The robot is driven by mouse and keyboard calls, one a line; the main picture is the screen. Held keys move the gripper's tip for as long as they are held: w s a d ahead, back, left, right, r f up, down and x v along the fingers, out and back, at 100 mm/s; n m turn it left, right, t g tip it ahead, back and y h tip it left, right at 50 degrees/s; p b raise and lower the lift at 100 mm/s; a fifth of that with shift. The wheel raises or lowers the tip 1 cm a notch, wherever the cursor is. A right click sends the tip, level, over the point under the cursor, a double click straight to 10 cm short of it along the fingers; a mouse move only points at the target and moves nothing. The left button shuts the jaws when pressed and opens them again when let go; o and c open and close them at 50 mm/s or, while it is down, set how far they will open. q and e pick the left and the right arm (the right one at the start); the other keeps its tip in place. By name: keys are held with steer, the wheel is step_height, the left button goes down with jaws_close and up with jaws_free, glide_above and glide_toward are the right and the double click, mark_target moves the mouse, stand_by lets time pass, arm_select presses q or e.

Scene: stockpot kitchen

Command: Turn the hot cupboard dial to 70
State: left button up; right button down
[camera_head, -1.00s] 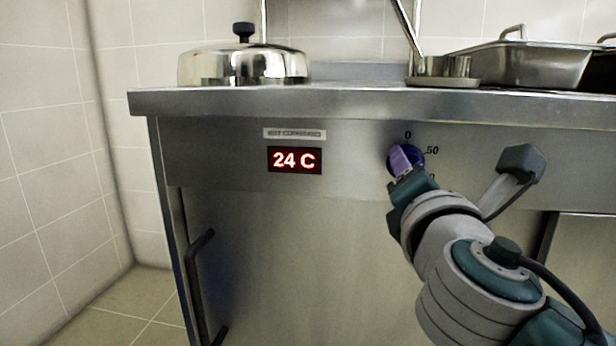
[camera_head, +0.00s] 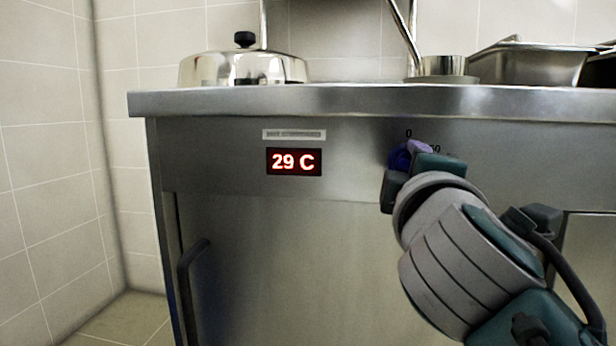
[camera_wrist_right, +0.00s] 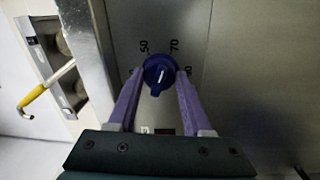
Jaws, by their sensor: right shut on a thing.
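The hot cupboard dial (camera_head: 399,159) is a round blue knob on the steel front panel, partly hidden by my right gripper (camera_head: 415,152) in the head view. The right wrist view shows the dial (camera_wrist_right: 154,63) between the two purple fingers of the right gripper (camera_wrist_right: 158,76), which is shut on it. The marks 50 and 70 show beside the dial there. A short white line shows on the knob, but I cannot tell which mark it points to. The red display (camera_head: 293,161) reads 29 C. My left gripper is not in view.
A domed steel lid (camera_head: 243,68) stands on the worktop (camera_head: 350,101) at the left. Steel pans (camera_head: 527,67) stand at the right. A dark door handle (camera_head: 190,280) sticks out at lower left. The space before the left panel is clear.

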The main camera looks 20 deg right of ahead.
steer(key=shift+m+b, duration=0.35)
steer(key=shift+m, duration=0.55)
steer(key=shift+c, duration=1.6)
jaws_free()
